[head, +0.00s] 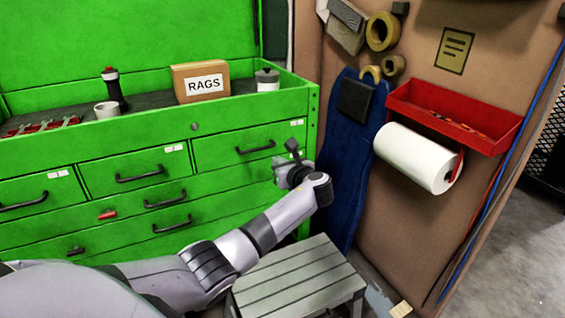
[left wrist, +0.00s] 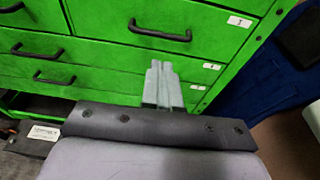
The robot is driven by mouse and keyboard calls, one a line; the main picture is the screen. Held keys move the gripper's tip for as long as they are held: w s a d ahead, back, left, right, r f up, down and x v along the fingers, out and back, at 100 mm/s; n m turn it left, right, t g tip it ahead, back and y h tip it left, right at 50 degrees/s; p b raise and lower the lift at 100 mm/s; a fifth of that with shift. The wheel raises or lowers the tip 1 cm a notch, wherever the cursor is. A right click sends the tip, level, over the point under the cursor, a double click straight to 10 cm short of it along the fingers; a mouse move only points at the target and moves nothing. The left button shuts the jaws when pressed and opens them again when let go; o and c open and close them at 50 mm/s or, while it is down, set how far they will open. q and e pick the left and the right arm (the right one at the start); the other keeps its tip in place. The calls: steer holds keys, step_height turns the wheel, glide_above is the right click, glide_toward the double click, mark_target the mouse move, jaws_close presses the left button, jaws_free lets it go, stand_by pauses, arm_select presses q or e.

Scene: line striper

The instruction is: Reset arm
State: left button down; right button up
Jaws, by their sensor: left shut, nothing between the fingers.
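My left arm reaches in from the lower left of the head view. Its gripper (head: 279,171) is in front of the right part of the green tool chest (head: 240,172), near the drawer fronts. In the left wrist view the two grey fingers (left wrist: 160,82) are together and empty, pointing toward the green drawers (left wrist: 100,50). A drawer handle (left wrist: 160,31) shows beyond the fingertips; I cannot tell the exact gap to the chest. My right gripper is not in view.
A grey slatted stool (head: 298,280) stands below the forearm. The chest top holds a RAGS box (head: 201,82), a white cup (head: 107,110) and a lidded container (head: 267,80). At right are a blue cloth (head: 345,180), a paper roll (head: 415,158) and a red tray (head: 455,118).

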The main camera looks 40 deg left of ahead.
arm_select(q)
steer(key=shift+v, duration=0.85)
steer(key=s+d+f+n+t+h, duration=0.1)
steer(key=s+d+f+n+h, duration=0.2)
steer(key=f, duration=0.4)
steer(key=s+d+f+n+h+p, duration=0.1)
steer(key=s+d+f+n+h, duration=0.15)
steer(key=s+d+f, duration=0.35)
steer(key=s+d+f+n+t+h, duration=0.1)
steer(key=s+d+f+h, duration=0.3)
steer(key=f, duration=0.4)
steer(key=s+d+n+h, duration=0.3)
steer(key=s+d+n, duration=0.1)
steer(key=s+n, duration=0.3)
steer(key=s+d+r+n+t+h+p, duration=0.1)
steer(key=s+d+n+h, duration=0.2)
steer(key=s, duration=0.9)
steer(key=d+n, duration=0.2)
steer(key=n, duration=0.2)
steer(key=shift+s+d+t+p, duration=0.15)
steer(key=shift+s+t+p, duration=0.05)
steer(key=shift+t+p, duration=0.1)
steer(key=shift+n+h, duration=0.25)
